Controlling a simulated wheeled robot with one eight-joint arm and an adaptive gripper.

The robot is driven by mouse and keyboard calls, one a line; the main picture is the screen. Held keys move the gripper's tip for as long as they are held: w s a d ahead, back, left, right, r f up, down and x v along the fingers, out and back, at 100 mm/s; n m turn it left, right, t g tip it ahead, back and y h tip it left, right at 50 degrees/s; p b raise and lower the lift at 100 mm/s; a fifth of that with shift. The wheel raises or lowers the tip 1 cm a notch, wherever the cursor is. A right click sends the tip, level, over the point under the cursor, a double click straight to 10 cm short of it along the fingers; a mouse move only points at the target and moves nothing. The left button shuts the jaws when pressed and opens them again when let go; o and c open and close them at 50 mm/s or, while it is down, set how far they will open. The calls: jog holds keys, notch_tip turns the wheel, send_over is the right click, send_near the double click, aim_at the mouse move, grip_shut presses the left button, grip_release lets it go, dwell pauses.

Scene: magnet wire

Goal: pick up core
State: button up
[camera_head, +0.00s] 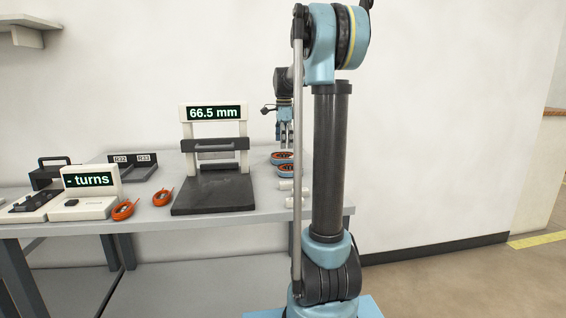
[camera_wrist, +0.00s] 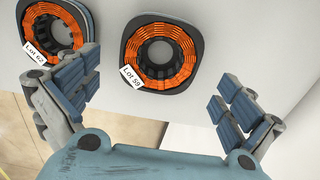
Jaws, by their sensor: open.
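Two dark, rounded pieces wound with orange copper wire lie on the table's right end. One is tagged "Lot 59" (camera_wrist: 162,53) and sits between my open fingers in the wrist view. The other carries a tag that seems to read "Lot 62" (camera_wrist: 52,31) and lies at upper left, by my left finger. In the head view, my gripper (camera_head: 286,143) points down above the farther wound piece (camera_head: 281,156); the nearer one (camera_head: 285,170) is just in front of it. My gripper (camera_wrist: 158,75) is open and empty. No piece is labelled as a core.
Small white cylinders (camera_head: 286,185) lie in front of the wound pieces. A gauge stand reading "66.5 mm" (camera_head: 213,113) is to their left. A turns display (camera_head: 91,180) and orange-handled tools (camera_head: 123,210) are further left. The table's edge (camera_wrist: 120,105) is close below the "Lot 59" piece.

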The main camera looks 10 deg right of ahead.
aim_at(283, 154)
jog(key=shift+f, duration=2.65)
jog(key=c, duration=1.7)
jog(key=shift+o, duration=0.2)
jog(key=shift+r, duration=0.1)
